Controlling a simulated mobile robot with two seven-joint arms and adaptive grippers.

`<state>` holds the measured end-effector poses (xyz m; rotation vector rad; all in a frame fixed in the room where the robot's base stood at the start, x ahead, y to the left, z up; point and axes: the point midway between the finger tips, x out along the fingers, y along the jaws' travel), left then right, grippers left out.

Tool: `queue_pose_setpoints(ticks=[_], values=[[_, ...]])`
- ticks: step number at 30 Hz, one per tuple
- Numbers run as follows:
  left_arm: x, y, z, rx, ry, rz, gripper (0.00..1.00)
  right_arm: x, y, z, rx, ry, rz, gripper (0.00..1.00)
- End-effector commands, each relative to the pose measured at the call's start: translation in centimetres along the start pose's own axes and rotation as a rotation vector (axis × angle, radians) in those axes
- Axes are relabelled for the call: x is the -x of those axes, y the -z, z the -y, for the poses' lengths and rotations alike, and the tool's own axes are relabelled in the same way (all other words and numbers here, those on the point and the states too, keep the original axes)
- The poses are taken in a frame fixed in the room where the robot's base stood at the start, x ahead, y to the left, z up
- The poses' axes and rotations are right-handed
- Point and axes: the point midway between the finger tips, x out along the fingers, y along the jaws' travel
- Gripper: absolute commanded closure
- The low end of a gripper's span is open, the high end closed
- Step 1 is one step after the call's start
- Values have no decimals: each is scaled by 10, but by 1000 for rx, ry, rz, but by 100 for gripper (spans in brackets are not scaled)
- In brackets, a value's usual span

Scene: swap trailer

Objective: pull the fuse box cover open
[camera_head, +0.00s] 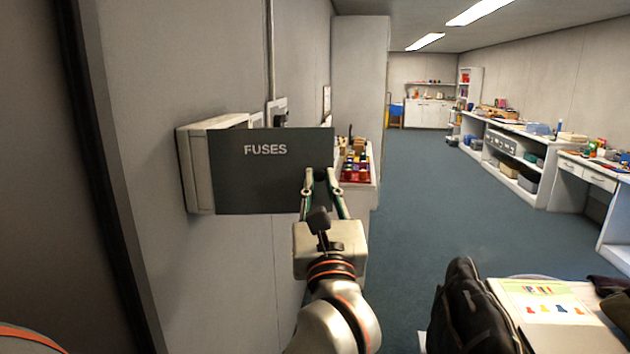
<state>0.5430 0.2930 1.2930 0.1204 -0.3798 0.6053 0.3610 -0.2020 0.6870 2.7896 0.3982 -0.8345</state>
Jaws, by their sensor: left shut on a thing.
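The fuse box (197,170) is a beige box on the left wall. Its dark grey cover (245,185), marked "FUSES", stands out from the wall and faces me. The cover's left edge is at the box, and its right edge reaches to my gripper. My left gripper (321,178) is shut on the cover near its right edge. The cover hides most of the box and its inside. My right gripper is not in view.
A counter with red and yellow bins (356,170) stands behind the cover's right edge. A black bag (468,312) and a printed sheet (540,303) are at the lower right. Workbenches (520,145) line the right wall. The blue floor (430,205) between is clear.

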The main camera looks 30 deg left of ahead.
Motion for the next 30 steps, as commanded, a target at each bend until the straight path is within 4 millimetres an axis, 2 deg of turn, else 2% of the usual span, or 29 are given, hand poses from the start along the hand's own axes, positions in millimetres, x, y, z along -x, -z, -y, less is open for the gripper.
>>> queue_pose_setpoints(ticks=[15, 16, 18, 30], values=[[0, -1, 1, 3, 8, 3, 100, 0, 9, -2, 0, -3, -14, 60], [0, -1, 1, 4, 8, 3, 81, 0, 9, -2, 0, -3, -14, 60], [0, -1, 1, 4, 8, 2, 68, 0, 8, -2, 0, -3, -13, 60], [5, 0, 1, 4, 9, 0, 68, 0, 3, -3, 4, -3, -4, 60]])
